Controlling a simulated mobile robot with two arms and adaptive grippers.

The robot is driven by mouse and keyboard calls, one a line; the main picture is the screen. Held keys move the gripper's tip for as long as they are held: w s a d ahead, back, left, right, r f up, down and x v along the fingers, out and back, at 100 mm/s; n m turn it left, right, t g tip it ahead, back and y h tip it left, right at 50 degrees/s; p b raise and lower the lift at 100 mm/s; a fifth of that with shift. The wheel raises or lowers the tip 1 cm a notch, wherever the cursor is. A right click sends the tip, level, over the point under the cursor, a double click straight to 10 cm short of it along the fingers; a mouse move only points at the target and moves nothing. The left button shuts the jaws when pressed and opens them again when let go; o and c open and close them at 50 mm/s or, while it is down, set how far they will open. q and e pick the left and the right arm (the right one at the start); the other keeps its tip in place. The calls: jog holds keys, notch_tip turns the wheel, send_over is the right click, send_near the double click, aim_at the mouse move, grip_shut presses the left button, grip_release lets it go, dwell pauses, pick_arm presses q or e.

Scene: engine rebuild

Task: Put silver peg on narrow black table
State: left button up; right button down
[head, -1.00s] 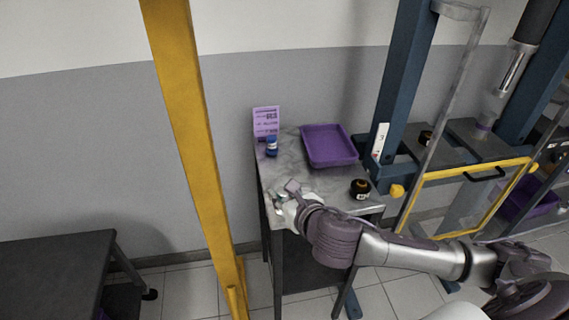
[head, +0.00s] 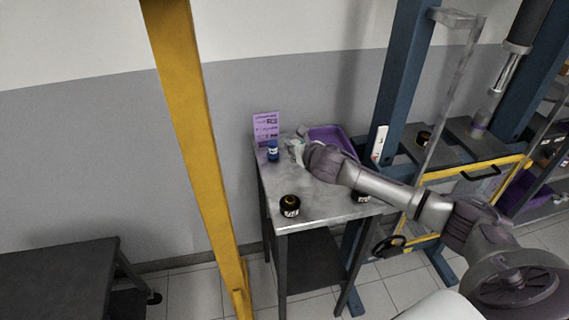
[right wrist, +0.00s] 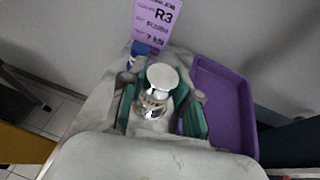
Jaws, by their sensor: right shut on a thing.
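The silver peg (right wrist: 160,88) is a shiny, stepped metal piece, standing upright between the green finger pads in the right wrist view. My right gripper (head: 297,146) is shut on it at the back of the grey-topped table (head: 335,198). In the head view the gripper largely hides the peg, and whether the peg touches the tabletop cannot be told. A black-topped table (head: 60,262) stands at the lower left, well apart from the gripper. My left gripper is not in view.
A purple tray (head: 330,135) lies right of the gripper. A blue bottle (head: 272,152) and a purple sign (head: 266,127) stand to its left. A black jar (head: 289,206) is at the table's front; another (head: 361,197) is partly hidden by my arm. A yellow post (head: 195,130) rises between the tables.

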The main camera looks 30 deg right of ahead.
jog(key=a+f, duration=0.2)
jog(key=a, duration=0.1)
jog(key=w+a, duration=0.1)
jog(key=shift+a+f+p, duration=0.3)
jog(key=shift+f, duration=0.1)
notch_tip(320, 180, down, 4)
jog(key=shift+f, duration=0.1)
jog(key=c, duration=0.8)
grip_release()
jog(key=shift+c, duration=0.2)
jog(key=shift+s, duration=0.1)
jog(key=v, duration=1.2)
jog(key=shift+b, duration=0.3)
